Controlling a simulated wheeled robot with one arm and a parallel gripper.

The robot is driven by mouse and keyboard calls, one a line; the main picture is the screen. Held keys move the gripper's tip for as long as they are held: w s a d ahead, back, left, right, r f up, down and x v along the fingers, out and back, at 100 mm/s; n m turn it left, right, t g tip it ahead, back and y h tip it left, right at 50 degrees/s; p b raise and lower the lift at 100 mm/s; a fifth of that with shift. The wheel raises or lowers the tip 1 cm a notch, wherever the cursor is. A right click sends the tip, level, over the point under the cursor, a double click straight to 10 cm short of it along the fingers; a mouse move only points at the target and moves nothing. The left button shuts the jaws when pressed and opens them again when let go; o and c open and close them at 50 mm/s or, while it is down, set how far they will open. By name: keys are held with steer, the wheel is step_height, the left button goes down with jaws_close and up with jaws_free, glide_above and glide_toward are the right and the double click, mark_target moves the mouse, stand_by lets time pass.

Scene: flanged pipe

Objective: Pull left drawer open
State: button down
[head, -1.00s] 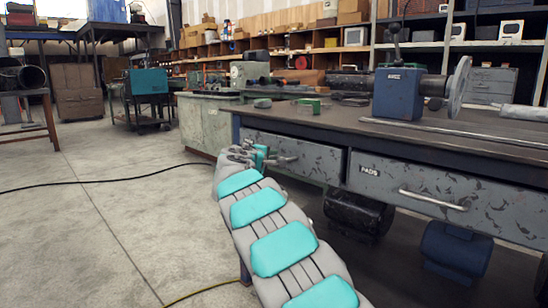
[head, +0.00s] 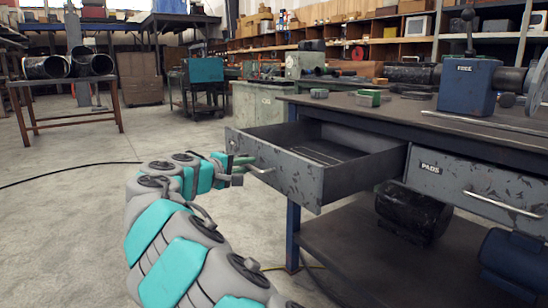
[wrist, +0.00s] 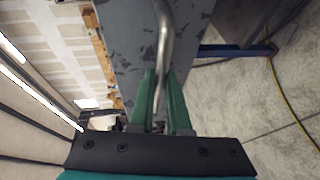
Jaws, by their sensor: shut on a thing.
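The left drawer (head: 290,172) of the workbench is pulled well out, and its open inside shows in the head view. Its grey front with dark worn patches also shows in the wrist view (wrist: 128,45). My gripper (head: 243,167) is at the left part of the drawer's metal handle (head: 262,169). In the wrist view its green fingers (wrist: 161,90) are on either side of the handle bar (wrist: 165,40), shut on it. The fingertips are small and partly unclear in the head view.
The right drawer, labelled PADS (head: 470,190), is shut. Dark cylinders lie under the bench. Concrete floor (head: 70,215) is open to the left; a black cable crosses it.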

steer(key=s+a, duration=0.1)
steer(key=a, duration=0.1)
steer(key=s+a, duration=0.2)
steer(key=shift+s+a+f+p, duration=0.1)
steer(key=shift+s+a+p, duration=0.1)
steer(key=shift+a+p, duration=0.1)
steer(key=c, duration=0.9)
jaws_free()
steer(key=shift+a, duration=0.1)
steer(key=v, duration=0.7)
steer(key=shift+s+a+r+p, duration=0.2)
steer(key=shift+s+p, duration=0.1)
steer(key=shift+d, duration=0.1)
